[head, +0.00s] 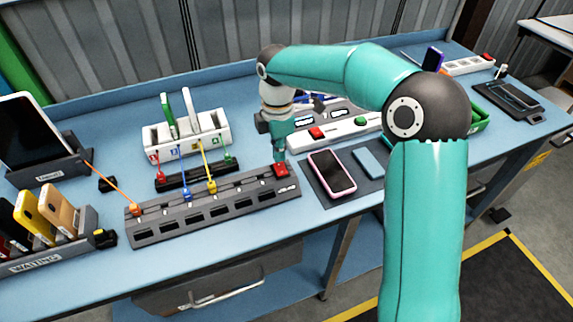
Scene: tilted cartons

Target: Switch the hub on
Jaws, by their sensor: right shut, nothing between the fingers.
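The hub is a long dark grey strip (215,213) lying across the middle of the bench, with a row of empty slots along its front. A red switch (282,170) sits at its right end. My right gripper (279,157) points down just over this switch, shut and empty. Its tip overlaps the back of the switch in the picture; I cannot tell whether it touches. An orange plug (135,209), a blue plug (187,195) and a yellow plug (211,187) stand along the hub's back edge. Whether the switch is on is not visible. My left gripper is not in view.
A pink-framed phone (332,172) lies on a dark mat to the right. A white strip with red and green buttons (340,131) is behind. A waiting rack (55,245) is at the left.

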